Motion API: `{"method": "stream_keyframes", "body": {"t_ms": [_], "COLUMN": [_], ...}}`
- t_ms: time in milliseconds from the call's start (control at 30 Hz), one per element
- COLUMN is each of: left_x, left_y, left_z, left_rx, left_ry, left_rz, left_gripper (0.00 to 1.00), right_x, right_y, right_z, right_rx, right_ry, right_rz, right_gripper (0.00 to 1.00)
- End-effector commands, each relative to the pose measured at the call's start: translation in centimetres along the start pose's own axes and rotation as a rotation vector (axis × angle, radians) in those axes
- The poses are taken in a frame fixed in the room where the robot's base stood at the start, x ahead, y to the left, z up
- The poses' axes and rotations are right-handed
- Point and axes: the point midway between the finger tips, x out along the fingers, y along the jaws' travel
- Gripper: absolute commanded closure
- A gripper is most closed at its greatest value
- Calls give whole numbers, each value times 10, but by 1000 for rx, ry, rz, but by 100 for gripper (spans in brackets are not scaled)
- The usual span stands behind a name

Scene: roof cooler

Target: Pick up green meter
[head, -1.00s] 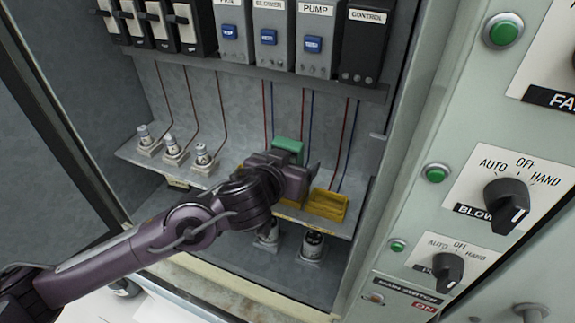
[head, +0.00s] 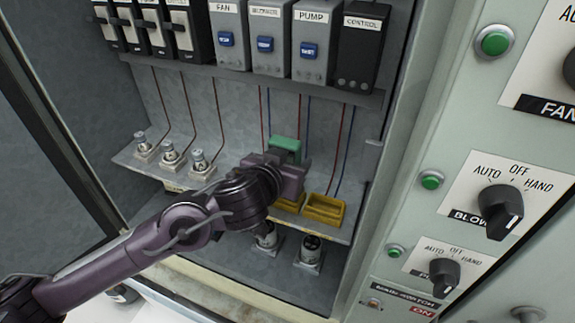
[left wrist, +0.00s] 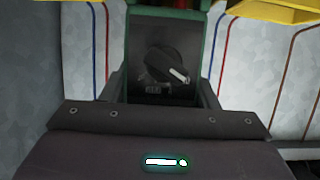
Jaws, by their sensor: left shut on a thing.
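The green meter (head: 284,146) shows in the head view as a green block just beyond my left gripper, at the shelf inside the cabinet. In the left wrist view the meter (left wrist: 166,72) has a green rim around a dark face with a black knob. My left gripper (head: 287,170) is shut on the meter; its fingers are mostly hidden behind the wrist in the head view. Whether the meter touches the shelf is hidden. My right gripper is not in view.
Yellow holders (head: 325,209) sit on the shelf right of the gripper. Several fuse-like posts (head: 171,155) stand to the left. Thin red and blue wires (head: 346,140) hang behind. Breakers (head: 312,45) line the top. A switch panel (head: 455,170) borders the right.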

Motion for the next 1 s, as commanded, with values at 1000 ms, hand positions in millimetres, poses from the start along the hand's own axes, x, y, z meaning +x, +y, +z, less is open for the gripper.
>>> {"method": "stream_keyframes", "body": {"t_ms": [1000], "left_x": [-33], "left_y": [-1], "left_z": [-78], "left_rx": [0], "left_ry": [1], "left_rz": [-2], "left_gripper": [82], "right_x": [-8], "right_y": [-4], "right_z": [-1], "right_rx": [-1], "right_ry": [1], "right_rz": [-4], "right_gripper": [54]}}
